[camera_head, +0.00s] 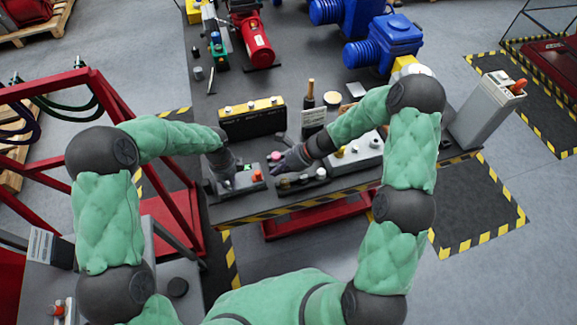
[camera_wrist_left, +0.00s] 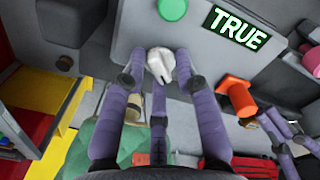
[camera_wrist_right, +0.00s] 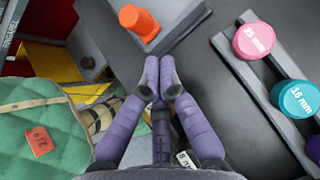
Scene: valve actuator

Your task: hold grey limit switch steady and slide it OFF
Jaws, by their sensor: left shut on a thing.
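A grey switch box (camera_head: 242,186) sits near the front left of the dark table. In the left wrist view its grey face (camera_wrist_left: 130,35) carries a green button (camera_wrist_left: 172,8), a lit green TRUE label (camera_wrist_left: 235,27), an orange knob (camera_wrist_left: 236,96) and a light-grey switch knob (camera_wrist_left: 160,64). My left gripper (camera_wrist_left: 160,78) is shut on the light-grey knob, its fingers on either side of it. My right gripper (camera_wrist_right: 161,72) is shut and empty, fingertips together, just right of the box. The orange knob also shows in the right wrist view (camera_wrist_right: 137,20).
A dark rack right of the box holds a pink gauge (camera_wrist_right: 254,40) and a teal gauge (camera_wrist_right: 297,98). A black-and-yellow box (camera_head: 252,119) stands behind, and a grey panel with knobs (camera_head: 355,155) is at right. Red pumps (camera_head: 252,38) stand farther back.

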